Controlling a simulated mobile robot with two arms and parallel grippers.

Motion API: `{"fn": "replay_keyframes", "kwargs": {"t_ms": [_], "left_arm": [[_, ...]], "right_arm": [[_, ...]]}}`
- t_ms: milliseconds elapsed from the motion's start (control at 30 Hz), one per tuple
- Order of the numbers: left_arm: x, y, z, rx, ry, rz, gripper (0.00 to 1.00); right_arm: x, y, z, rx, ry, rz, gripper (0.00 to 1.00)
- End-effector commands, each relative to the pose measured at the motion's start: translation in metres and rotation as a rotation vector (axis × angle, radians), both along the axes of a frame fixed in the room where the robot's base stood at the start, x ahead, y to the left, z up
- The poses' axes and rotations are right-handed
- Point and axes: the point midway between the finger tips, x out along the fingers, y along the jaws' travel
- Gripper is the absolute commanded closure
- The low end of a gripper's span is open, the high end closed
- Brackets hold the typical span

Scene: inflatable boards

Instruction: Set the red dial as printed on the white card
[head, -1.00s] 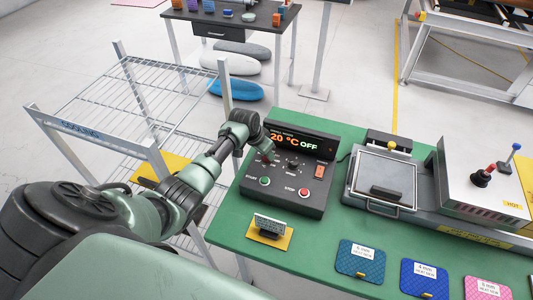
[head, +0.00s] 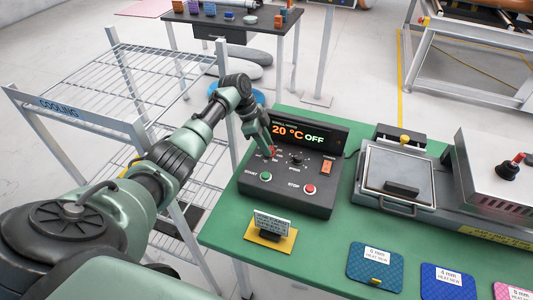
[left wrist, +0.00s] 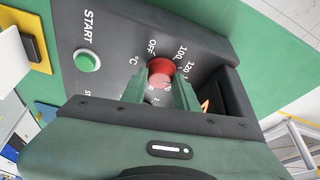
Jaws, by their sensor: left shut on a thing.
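The red dial (head: 272,153) is on the black control box (head: 310,201), below its display (head: 295,133), which reads 20 °C OFF. In the left wrist view the dial (left wrist: 160,69) shows between the fingers of my left gripper (left wrist: 160,88), with OFF, 100 and 120 printed around it. My left gripper (head: 270,150) is shut on the dial. The fingers hide part of the dial and scale, and I cannot tell its exact setting. The white card (head: 272,222) stands on a yellow base in front of the box; its print is too small to read. My right gripper is not in view.
A green START button (head: 265,176) and red STOP button (head: 309,189) sit close to the dial, with an orange switch (head: 327,167) at right. A heat press (head: 398,178) stands right of the box. A wire rack (head: 75,109) is at left. Bare green table surrounds the card.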

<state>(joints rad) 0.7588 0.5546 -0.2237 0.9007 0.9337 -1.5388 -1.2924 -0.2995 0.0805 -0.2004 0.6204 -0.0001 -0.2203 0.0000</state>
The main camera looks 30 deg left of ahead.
Motion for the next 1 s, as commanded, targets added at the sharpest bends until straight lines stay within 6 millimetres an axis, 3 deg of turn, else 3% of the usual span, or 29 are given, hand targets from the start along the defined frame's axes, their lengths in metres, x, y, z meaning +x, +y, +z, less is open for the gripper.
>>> {"fn": "replay_keyframes", "kwargs": {"t_ms": [33,100,400,1000], "left_arm": [[0.002,0.001,-0.006,0.001,-0.002,-0.035,1.0],[0.002,0.001,-0.006,0.001,-0.003,-0.088,1.0],[0.002,0.001,-0.003,0.001,0.0,-0.246,1.0],[0.002,0.0,-0.001,0.001,0.002,-0.304,1.0]], "right_arm": [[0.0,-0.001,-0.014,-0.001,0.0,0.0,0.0],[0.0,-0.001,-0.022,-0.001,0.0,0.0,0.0],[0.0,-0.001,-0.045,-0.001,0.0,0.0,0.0],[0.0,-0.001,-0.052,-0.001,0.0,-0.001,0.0]]}}
